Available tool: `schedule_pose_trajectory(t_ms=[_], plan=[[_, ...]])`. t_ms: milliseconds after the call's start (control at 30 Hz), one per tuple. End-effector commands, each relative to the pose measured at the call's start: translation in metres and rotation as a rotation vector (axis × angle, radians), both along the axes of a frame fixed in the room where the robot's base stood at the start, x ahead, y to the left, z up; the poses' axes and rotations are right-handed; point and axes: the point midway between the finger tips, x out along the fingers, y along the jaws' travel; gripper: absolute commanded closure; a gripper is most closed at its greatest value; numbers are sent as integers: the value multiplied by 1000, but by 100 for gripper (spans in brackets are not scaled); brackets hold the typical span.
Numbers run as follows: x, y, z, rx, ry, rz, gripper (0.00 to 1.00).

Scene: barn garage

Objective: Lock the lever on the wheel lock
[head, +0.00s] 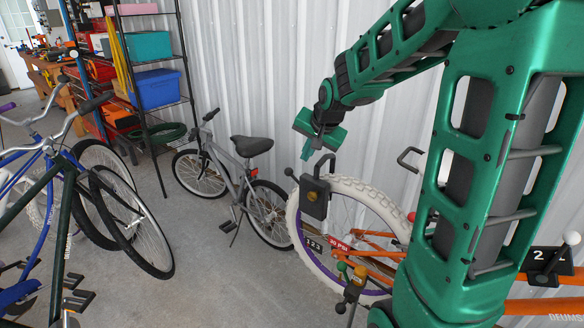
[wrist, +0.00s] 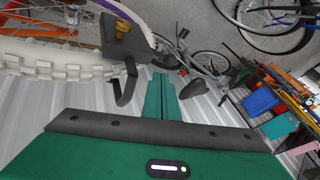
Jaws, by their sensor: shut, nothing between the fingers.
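The wheel lock is a dark box (head: 313,197) with a brass-coloured piece on its face, mounted at the top of a white-tyred wheel (head: 345,186). A black hook-shaped bar rises from it over the tyre. A short lever with a dark ball knob (head: 289,172) sticks out at its left. In the wrist view the lock (wrist: 121,42) is at the upper middle, and a dark ball (wrist: 182,33) shows right of it. My green gripper (head: 305,154) is shut and empty, just above the lock and apart from it. Its closed fingers (wrist: 163,98) show beside the hook bar.
A coloured-knob lock (head: 350,284) and another marked 2 (head: 546,262) sit lower and right. A small grey bicycle (head: 235,170) stands behind left, with more bicycles (head: 75,215) at far left. A corrugated wall (head: 255,70) is close behind. Floor between the bicycles is clear.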

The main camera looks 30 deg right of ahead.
Motion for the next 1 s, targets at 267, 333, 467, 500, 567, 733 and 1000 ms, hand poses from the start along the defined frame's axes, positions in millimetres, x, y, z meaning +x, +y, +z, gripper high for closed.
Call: schedule_pose_trajectory(t_ms=[267,333,467,500,567,733,1000], plan=[[0,6,-1,1,2,8,100],[2,6,-3,1,3,9,100],[7,7,-12,1,6,11,100],[10,7,-16,1,6,11,100],[14,7,-24,1,7,12,100],[30,5,-48,1,7,12,100],[49,3,-75,0,4,12,100]])
